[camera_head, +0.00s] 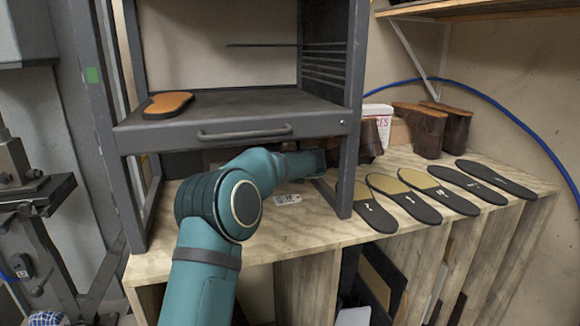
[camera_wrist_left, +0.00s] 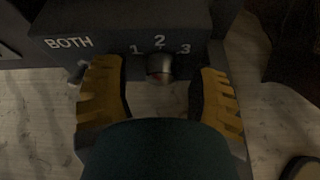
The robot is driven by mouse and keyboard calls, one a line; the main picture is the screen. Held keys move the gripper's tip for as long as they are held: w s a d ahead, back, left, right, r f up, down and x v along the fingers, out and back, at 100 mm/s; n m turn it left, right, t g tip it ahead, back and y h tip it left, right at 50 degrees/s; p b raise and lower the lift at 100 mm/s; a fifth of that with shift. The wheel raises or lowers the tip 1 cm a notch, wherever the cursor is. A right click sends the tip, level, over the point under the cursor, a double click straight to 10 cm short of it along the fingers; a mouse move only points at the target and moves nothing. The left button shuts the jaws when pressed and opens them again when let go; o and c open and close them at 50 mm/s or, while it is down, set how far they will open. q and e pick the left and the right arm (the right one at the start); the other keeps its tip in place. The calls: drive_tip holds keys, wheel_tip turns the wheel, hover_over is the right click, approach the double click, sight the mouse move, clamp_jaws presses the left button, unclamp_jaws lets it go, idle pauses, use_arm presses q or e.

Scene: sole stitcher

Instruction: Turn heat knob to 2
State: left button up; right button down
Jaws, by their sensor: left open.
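The heat knob (camera_wrist_left: 160,68) is a small round metallic knob on the front of a dark box (camera_wrist_left: 115,22), below the white marks 1, 2 and 3. I cannot tell which mark it points at. In the left wrist view my left gripper (camera_wrist_left: 158,72) is open, with one ridged yellow finger on each side of the knob. Gaps show between the fingers and the knob. In the head view my teal left arm reaches under the metal shelf, and its gripper and the knob are hidden there. My right gripper is not in view.
A grey metal rack (camera_head: 230,120) with a handled shelf stands over my arm, its front right leg close by. A small switch (camera_wrist_left: 78,72) sits under the word BOTH.

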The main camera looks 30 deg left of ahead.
use_arm(q)
drive_tip(key=shift+s+d+r, duration=0.2)
drive_tip(key=shift+s+d, duration=0.05)
drive_tip(key=shift+d, duration=0.05)
drive_tip(key=s+d, duration=0.2)
drive_tip(key=d, duration=0.1)
drive_tip(key=s+d, duration=0.5)
drive_tip(key=shift+d+r, duration=0.1)
drive_tip(key=shift+d, duration=0.2)
drive_tip(key=shift+s+d, duration=0.45)
